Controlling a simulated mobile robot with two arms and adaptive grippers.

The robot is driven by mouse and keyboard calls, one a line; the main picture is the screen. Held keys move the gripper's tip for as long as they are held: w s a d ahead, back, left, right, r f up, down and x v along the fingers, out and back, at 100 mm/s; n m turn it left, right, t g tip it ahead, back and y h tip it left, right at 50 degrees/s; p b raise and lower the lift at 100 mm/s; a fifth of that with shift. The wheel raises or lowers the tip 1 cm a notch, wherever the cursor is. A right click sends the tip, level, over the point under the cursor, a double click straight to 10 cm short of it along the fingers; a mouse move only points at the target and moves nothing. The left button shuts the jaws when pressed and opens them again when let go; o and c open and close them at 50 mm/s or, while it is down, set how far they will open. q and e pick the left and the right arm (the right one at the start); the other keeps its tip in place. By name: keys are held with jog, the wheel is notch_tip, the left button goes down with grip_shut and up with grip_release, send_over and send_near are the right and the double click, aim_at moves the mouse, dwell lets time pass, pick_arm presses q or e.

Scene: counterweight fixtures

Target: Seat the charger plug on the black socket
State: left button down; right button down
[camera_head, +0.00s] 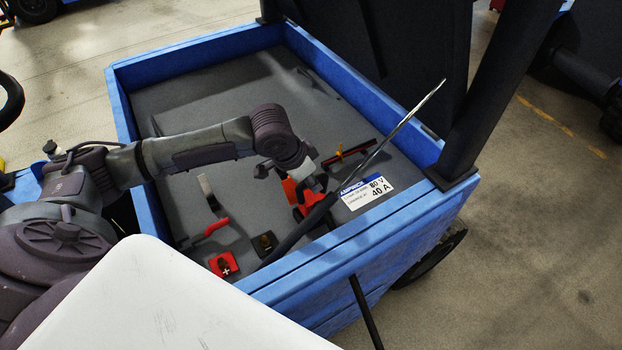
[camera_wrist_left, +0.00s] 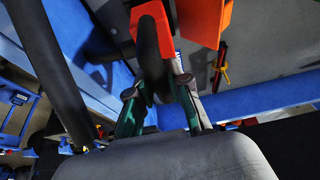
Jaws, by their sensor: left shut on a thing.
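The black socket (camera_head: 265,243) is a small dark block with a tan centre on the grey floor of the blue-walled bay. A red socket (camera_head: 223,264) marked "+" sits to its left. My left gripper (camera_head: 314,186) is over the bay, up and to the right of the black socket and apart from it. It is shut on a red and black piece, which looks like the charger plug (camera_head: 309,204). In the left wrist view, the plug's red body (camera_wrist_left: 150,14) shows beyond the fingers (camera_wrist_left: 158,98). The plug's contact end is hidden. My right gripper is not in view.
A slanting black and silver rod (camera_head: 400,128) crosses in front of my left gripper. An orange block (camera_wrist_left: 203,22) is beside the plug. A red-handled tool (camera_head: 212,227) and a dark red bar (camera_head: 348,152) lie on the floor. The bay's back left is clear.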

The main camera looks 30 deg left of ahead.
aim_at(312, 196)
pick_arm(q)
jog(key=shift+f+b, duration=0.4)
jog(key=shift+f, duration=0.8)
jog(key=shift+p, duration=0.55)
jog(key=shift+f, duration=1.05)
dwell(0.4)
jog(key=c, duration=1)
grip_release()
jog(key=shift+s+f, duration=0.1)
jog(key=v, duration=1.2)
